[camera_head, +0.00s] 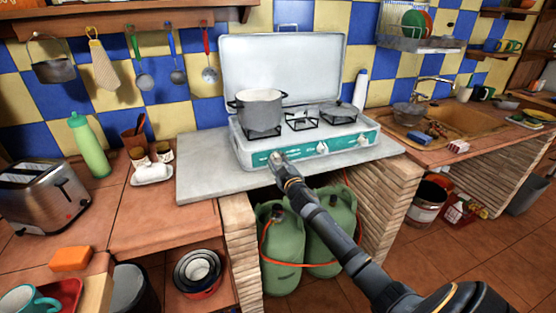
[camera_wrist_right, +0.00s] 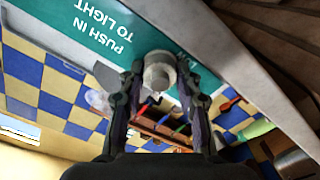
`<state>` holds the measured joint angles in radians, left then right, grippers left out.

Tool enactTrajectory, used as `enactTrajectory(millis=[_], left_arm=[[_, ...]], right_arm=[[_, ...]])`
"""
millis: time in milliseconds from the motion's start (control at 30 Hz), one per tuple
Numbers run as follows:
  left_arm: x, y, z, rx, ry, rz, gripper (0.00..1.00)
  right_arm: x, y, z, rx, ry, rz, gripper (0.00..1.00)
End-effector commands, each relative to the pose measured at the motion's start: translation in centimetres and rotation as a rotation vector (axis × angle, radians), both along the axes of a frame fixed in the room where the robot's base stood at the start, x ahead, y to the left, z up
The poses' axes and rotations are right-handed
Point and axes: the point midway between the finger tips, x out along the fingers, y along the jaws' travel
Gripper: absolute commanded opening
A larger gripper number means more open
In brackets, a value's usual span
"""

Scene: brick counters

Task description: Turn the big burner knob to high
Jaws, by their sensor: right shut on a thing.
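The camping stove (camera_head: 240,153) stands on a pale slab with its lid up. Its teal front panel (camera_head: 300,152) carries three knobs. My right gripper (camera_head: 279,161) is at the leftmost knob, below the grey pot (camera_head: 260,108). In the right wrist view the fingers are closed on both sides of a pale round knob (camera_wrist_right: 159,72), beside the words "PUSH IN TO LIGHT". The fingers hide part of the knob and its marks, so I cannot read its setting. The middle knob (camera_head: 322,148) and the right knob (camera_head: 362,140) are free. My left gripper is out of view.
Green gas bottles (camera_head: 281,245) stand under the slab, with an orange hose. Brick supports (camera_head: 240,240) flank them. The slab left of the stove is clear.

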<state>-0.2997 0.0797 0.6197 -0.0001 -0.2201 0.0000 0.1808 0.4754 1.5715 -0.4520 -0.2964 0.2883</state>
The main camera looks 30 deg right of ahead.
Motion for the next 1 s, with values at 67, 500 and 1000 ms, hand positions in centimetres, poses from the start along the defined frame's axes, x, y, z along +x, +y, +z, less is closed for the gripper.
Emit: enactTrajectory(millis=[67,500,1000], left_arm=[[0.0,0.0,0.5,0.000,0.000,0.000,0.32],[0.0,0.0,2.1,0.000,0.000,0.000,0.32],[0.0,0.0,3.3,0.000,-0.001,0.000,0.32]], right_arm=[[0.0,0.0,0.1,-0.069,0.020,-0.001,0.02],[0.0,0.1,0.0,-0.473,0.117,0.000,0.02],[0.0,0.1,-0.3,-0.828,0.202,0.000,0.02]])
